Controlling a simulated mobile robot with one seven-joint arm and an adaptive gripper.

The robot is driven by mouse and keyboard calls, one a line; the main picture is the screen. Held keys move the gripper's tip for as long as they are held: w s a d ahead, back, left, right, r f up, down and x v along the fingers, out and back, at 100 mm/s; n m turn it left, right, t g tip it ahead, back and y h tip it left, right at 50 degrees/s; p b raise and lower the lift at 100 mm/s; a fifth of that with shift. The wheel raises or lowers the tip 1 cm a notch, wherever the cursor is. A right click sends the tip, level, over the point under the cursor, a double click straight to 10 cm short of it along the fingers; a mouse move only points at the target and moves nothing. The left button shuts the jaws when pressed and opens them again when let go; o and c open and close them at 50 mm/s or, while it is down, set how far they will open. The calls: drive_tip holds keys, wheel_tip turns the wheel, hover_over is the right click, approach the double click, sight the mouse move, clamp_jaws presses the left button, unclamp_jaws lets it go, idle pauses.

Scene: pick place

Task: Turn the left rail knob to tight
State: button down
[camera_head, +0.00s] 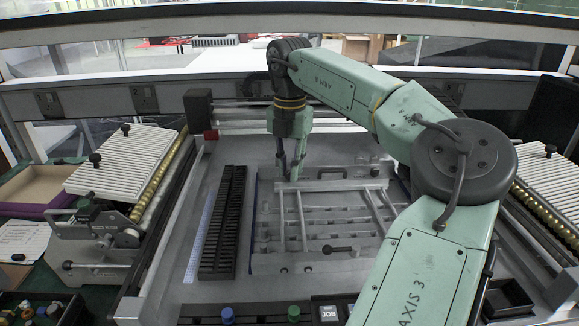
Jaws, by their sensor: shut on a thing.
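My gripper (289,174) reaches down, with its dark fingertips at the far left corner of the grey fixture (330,262). They close at the far end of the left rail (302,220). The left rail knob is hidden between the fingers, so its turn position cannot be seen. A small dark knob (374,171) shows at the far end of the right rail (374,212).
A black slotted rack (222,225) stands left of the fixture. A black-handled lever (340,249) lies across the fixture's near part. Blue (227,315) and green (293,312) knobs stand at the front edge. My arm covers the right side.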

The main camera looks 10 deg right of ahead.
idle(0.3)
drive_tip(key=c, duration=1.5)
unclamp_jaws()
drive_tip(key=shift+r, duration=6.05)
